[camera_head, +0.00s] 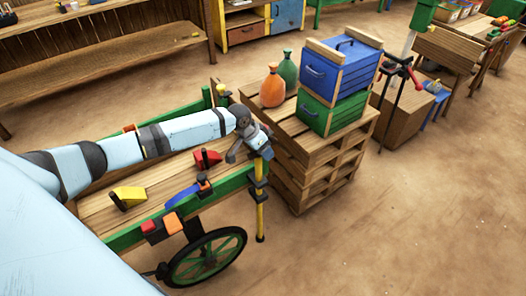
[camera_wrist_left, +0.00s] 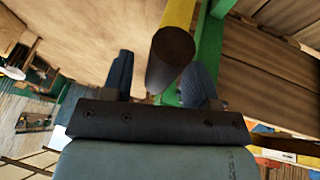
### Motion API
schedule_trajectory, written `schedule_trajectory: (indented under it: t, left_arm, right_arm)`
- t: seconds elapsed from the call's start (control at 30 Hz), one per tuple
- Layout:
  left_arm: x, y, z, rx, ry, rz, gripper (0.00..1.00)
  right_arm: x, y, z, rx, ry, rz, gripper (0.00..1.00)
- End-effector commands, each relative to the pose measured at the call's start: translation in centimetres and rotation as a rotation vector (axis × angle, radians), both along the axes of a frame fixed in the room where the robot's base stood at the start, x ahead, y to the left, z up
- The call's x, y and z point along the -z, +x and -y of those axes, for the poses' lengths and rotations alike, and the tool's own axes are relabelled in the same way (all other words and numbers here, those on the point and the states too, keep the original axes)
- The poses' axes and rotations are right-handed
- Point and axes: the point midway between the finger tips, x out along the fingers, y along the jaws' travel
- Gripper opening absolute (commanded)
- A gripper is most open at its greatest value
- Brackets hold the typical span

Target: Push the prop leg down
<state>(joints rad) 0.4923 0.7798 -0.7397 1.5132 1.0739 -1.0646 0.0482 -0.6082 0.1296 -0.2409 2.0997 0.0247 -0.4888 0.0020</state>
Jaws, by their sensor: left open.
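The yellow prop leg (camera_head: 260,212) stands upright at the right front corner of the green-railed cart (camera_head: 128,238), held in dark brackets. Its lower end is close to the dirt floor; I cannot tell if it touches. My left gripper (camera_head: 261,153) is at the top of the leg, pointing down, and hides that top in the head view. In the left wrist view the leg's dark round end (camera_wrist_left: 172,58) shows between the open fingers of the left gripper (camera_wrist_left: 160,78), with yellow behind it. I cannot tell whether they touch. My right gripper is not in view.
Wedge blocks, red (camera_head: 208,160) and yellow (camera_head: 129,194), lie on the cart bed. A spoked wheel (camera_head: 207,257) is at the cart's near side. Right of the leg, a pallet stack (camera_head: 305,178) carries green and blue crates and two sacks. Open floor lies in front.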

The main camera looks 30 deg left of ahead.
Motion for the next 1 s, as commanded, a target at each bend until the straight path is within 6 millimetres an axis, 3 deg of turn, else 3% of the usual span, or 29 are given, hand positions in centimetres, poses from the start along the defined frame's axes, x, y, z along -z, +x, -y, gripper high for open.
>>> schedule_trajectory:
  t: [0.33, 0.57, 0.73, 0.87, 1.0]
  left_arm:
    - [0.4, 0.2, 0.2, 0.001, 0.000, 0.001, 0.53]
    - [0.4, 0.1, 0.2, 0.000, -0.001, 0.001, 0.03]
    - [0.6, 0.1, 0.2, 0.000, -0.002, 0.000, 0.00]
    - [2.8, 0.1, 0.3, -0.002, -0.003, -0.004, 0.00]
    - [6.8, 0.0, 0.3, -0.003, -0.004, -0.006, 0.00]
  right_arm:
    - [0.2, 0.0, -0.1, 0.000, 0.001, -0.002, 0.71]
    - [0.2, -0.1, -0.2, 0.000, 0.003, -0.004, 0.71]
    - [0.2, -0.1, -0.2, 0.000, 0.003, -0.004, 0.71]
    - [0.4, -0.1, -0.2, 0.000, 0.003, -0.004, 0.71]
    - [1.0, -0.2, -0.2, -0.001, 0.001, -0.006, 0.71]
